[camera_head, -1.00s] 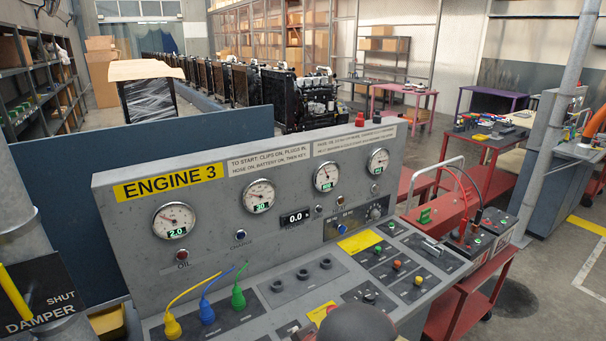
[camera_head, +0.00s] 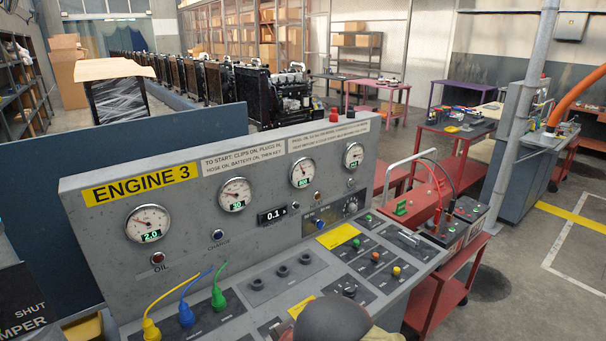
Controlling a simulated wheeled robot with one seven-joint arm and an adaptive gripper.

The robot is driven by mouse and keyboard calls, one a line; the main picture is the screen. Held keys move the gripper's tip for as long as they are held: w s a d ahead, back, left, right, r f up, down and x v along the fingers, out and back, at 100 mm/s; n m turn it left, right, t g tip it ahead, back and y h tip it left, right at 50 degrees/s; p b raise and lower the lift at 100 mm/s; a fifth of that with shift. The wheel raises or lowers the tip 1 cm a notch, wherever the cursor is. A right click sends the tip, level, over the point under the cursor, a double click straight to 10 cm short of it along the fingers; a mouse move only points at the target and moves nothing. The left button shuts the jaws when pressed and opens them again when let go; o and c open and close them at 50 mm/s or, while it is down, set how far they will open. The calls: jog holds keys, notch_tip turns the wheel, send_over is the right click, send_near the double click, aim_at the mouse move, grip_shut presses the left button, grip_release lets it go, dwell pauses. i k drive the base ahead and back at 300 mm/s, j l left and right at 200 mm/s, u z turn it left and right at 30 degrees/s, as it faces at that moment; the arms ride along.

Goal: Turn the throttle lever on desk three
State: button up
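The desk (camera_head: 88,240) in front of me carries a yellow "ENGINE 3" label (camera_head: 140,185). Its upright panel has several round gauges and a small display (camera_head: 272,216) reading about 0.1. The sloping top has a yellow plug (camera_head: 151,329), a blue plug (camera_head: 186,315), a green plug (camera_head: 218,299), sockets, and small coloured knobs. I cannot pick out the throttle lever with certainty. A dark rounded shape (camera_head: 332,320) at the bottom edge covers part of the desk's front; I cannot tell what it is. My gripper is not in view.
A red trolley (camera_head: 437,300) with a battery (camera_head: 466,211) and red and black leads stands close against the desk's right side. A grey post (camera_head: 520,115) rises beyond it. Open floor (camera_head: 540,295) lies at the right. A blue partition (camera_head: 40,220) stands behind the desk.

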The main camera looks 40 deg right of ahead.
aim_at(429, 225)
jog(key=z, duration=2.05)
